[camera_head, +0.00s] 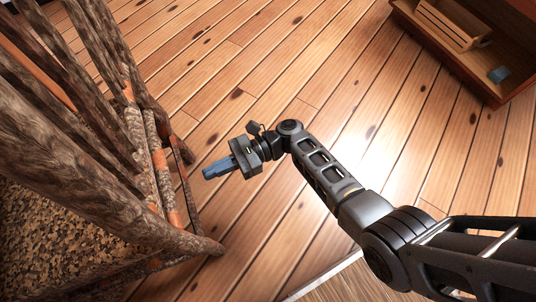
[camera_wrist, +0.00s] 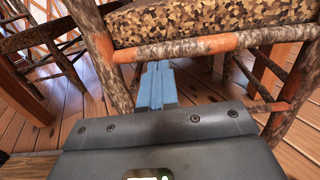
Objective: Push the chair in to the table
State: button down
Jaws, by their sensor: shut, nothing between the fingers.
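The chair (camera_head: 68,195) is built of rough bark-covered logs with orange patches and has a mottled brown seat. It fills the left of the head view. In the wrist view its seat (camera_wrist: 200,20) and front log rail (camera_wrist: 212,48) are close above my fingers. My gripper (camera_head: 208,172) has blue fingers, shut and empty, pointing left at the chair's legs. In the wrist view the fingers (camera_wrist: 158,70) lie just right of a thick log leg (camera_wrist: 104,55). I cannot tell whether they touch the chair. I cannot clearly make out the table.
A reddish wooden open box (camera_head: 480,78) stands at the top right, with a slatted wooden piece (camera_head: 450,24) and a small blue-grey block (camera_head: 498,74). Plank floor (camera_head: 290,70) is clear between box and chair. Other log furniture (camera_wrist: 55,50) shows at the wrist view's left.

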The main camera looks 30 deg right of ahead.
jog(key=shift+d, duration=1.15)
jog(key=shift+s+f, duration=0.1)
